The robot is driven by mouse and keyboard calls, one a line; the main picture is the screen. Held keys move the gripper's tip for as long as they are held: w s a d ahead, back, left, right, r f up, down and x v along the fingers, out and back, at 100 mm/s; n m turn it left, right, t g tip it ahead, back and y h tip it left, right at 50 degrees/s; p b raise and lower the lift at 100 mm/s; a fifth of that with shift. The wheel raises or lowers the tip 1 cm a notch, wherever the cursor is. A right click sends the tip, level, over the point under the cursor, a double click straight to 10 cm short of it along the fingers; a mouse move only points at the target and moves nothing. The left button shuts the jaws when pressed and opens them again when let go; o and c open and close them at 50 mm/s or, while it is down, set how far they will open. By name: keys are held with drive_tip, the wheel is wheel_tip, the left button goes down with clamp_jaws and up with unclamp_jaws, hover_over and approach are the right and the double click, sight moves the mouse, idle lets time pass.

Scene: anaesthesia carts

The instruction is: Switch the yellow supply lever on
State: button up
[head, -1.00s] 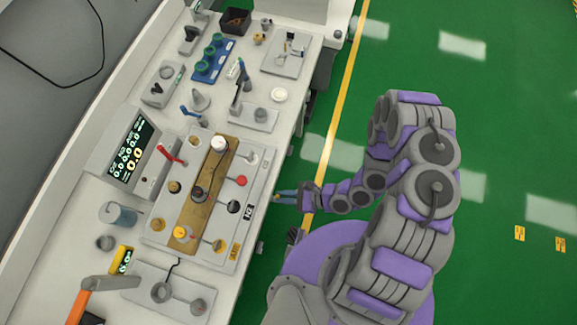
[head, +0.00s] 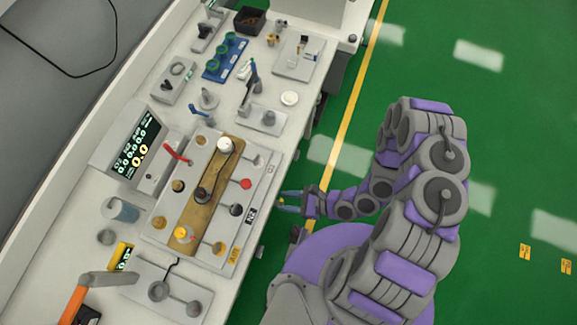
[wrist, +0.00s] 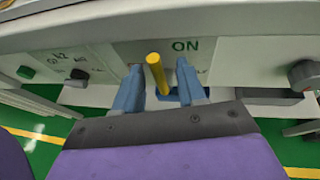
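The yellow supply lever (wrist: 156,74) is a short yellow rod on the cart's front face in the wrist view. Its tip leans slightly left, and the printed "ON" (wrist: 185,46) is to its right. My gripper (wrist: 159,79) is open, with one blue finger on each side of the lever. The lever's lower end is partly hidden low between the fingers. In the head view my gripper (head: 290,200) is at the cart's front edge; the lever cannot be made out clearly there.
The cart top (head: 292,116) carries a panel with a brass plate (head: 207,190), a red lever (head: 176,153) and a lit display (head: 134,143). A dark round knob (wrist: 305,74) sticks out at the right of the front face. Green floor (head: 500,130) is clear beside the cart.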

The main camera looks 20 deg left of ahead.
idle(0.5)
drive_tip(key=v, duration=1.7)
drive_tip(key=shift+d, duration=0.25)
